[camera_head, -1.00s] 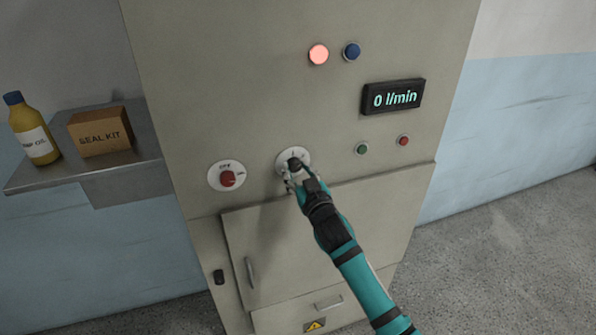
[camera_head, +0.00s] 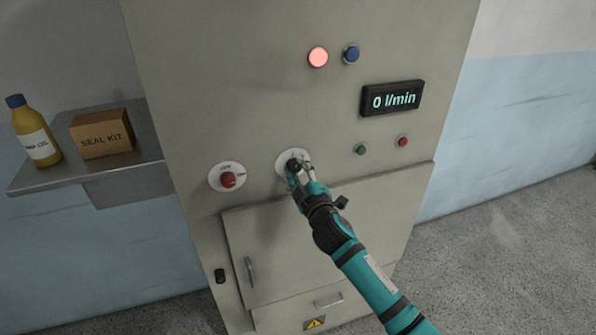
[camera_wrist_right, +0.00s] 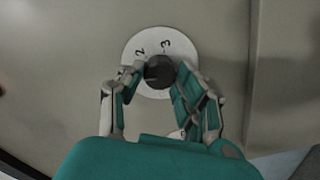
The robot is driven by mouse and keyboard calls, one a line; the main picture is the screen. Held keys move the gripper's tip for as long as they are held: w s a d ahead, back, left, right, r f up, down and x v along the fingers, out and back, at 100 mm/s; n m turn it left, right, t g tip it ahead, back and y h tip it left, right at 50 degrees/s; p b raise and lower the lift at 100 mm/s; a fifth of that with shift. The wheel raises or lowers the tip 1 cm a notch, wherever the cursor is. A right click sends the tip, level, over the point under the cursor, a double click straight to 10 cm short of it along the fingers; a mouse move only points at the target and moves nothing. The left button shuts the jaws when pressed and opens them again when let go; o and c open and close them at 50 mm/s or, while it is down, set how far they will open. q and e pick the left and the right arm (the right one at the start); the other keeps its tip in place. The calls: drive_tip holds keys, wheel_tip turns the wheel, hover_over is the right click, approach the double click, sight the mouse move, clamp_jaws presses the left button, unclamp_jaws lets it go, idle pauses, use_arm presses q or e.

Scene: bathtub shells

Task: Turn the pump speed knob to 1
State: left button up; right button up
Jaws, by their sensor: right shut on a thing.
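The pump speed knob (camera_head: 293,165) is a dark round knob on a white dial plate (camera_head: 281,158) on the grey cabinet front. My right gripper (camera_head: 300,168) is on the knob, with its fingers shut on either side of it. In the right wrist view the black knob (camera_wrist_right: 159,71) sits between the fingers of the gripper (camera_wrist_right: 158,82). The dial plate (camera_wrist_right: 150,45) shows a 2 and a 3 above the knob; the fingers cover other marks and the knob's pointer is not clear. The display (camera_head: 393,98) reads 0 l/min. My left gripper is not in view.
A red knob (camera_head: 228,180) on a white plate is left of the dial. A lit red lamp (camera_head: 318,57) and blue button (camera_head: 351,53) are above; green (camera_head: 360,149) and red (camera_head: 403,140) buttons are right. A shelf (camera_head: 130,165) holds a bottle (camera_head: 35,135) and a box (camera_head: 102,133).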

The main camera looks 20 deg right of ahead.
drive_tip(key=shift+n, duration=0.9)
drive_tip(key=o, duration=1.1)
drive_tip(key=shift+o, duration=0.2)
drive_tip(key=shift+s, duration=0.15)
drive_tip(key=s, duration=1.1)
drive_tip(key=shift+s+d, duration=0.15)
drive_tip(key=shift+s, duration=0.2)
